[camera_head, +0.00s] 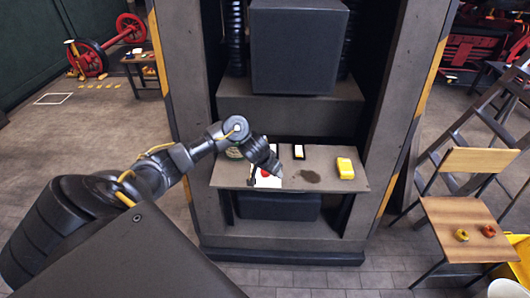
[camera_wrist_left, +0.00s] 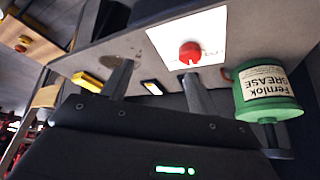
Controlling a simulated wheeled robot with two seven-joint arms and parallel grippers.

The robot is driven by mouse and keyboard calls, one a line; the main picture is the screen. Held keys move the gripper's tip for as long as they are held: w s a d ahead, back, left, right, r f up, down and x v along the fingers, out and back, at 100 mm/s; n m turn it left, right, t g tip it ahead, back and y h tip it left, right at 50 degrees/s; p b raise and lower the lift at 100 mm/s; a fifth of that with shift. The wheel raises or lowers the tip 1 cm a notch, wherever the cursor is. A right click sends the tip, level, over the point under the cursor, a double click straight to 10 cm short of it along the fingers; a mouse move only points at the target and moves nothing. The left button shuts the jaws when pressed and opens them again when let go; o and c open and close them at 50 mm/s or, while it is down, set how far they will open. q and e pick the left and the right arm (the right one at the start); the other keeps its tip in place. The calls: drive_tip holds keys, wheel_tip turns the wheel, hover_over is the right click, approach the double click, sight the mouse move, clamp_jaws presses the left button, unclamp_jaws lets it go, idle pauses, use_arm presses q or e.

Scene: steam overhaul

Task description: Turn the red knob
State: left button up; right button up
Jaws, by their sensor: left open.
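The red knob (camera_head: 266,173) sits on a white plate (camera_head: 260,182) on the grey shelf, partly behind my left gripper in the head view. In the left wrist view the round red knob (camera_wrist_left: 190,53) shows clearly on its white plate (camera_wrist_left: 212,24). My left gripper (camera_head: 276,172) is over the shelf close to the knob. Its two fingers (camera_wrist_left: 158,85) are spread apart with nothing between them. The knob shows beyond the tip of one finger, outside the gap; I cannot tell if they touch. My right gripper is not in view.
A green grease tin (camera_wrist_left: 268,95) stands beside the plate. A yellow object (camera_head: 345,168), a small black-and-white item (camera_head: 299,152) and a dark stain (camera_head: 310,176) are on the shelf (camera_head: 325,156). Dark posts flank it. A wooden chair (camera_head: 462,218) stands at right.

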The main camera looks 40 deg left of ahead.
use_arm(q)
drive_tip(key=n+g, duration=0.1)
drive_tip(key=n, duration=0.1)
approach(264, 172)
wheel_tip(264, 172, up, 2)
drive_tip(key=b+x, duration=0.4)
drive_tip(key=x, duration=0.5)
drive_tip(key=shift+w, duration=0.3)
drive_tip(key=shift+b+x, duration=0.4)
drive_tip(key=shift+x, duration=0.45)
drive_tip(key=shift+c, duration=1)
drive_tip(key=c, duration=0.8)
